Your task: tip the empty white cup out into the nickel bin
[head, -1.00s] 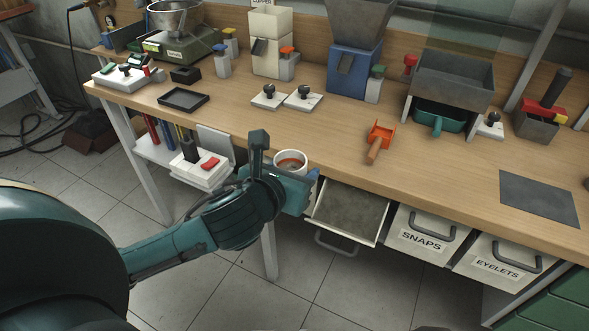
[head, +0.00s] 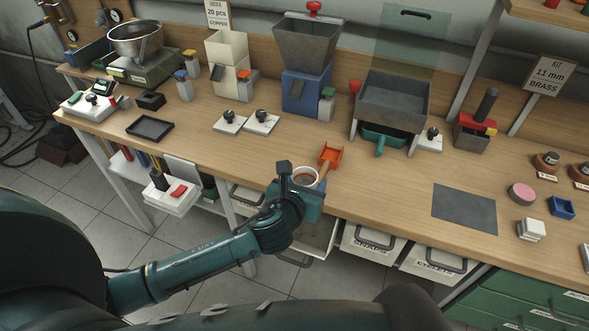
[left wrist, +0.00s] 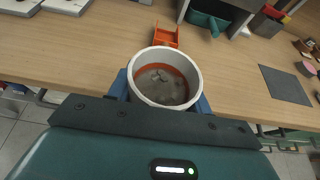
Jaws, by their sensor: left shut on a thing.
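The white cup (head: 296,174) is held upright by my left gripper (head: 305,188), above the bench's front edge. In the left wrist view the cup (left wrist: 194,72) sits between the blue fingers of my left gripper (left wrist: 161,92), which is shut on it. Its inside has an orange-red band and a grey-brown bottom with small pale marks; I cannot tell whether these are loose bits. An open bin (head: 319,232) hangs under the bench edge below the cup, partly hidden by my arm. No nickel label is readable. My right gripper is not in view.
An orange scoop (head: 331,154) lies just behind the cup. Bins labelled SNAPS (head: 366,248) and EYELETS (head: 437,264) hang to the right. A blue hopper (head: 304,92) and a grey tray hopper (head: 391,100) stand behind.

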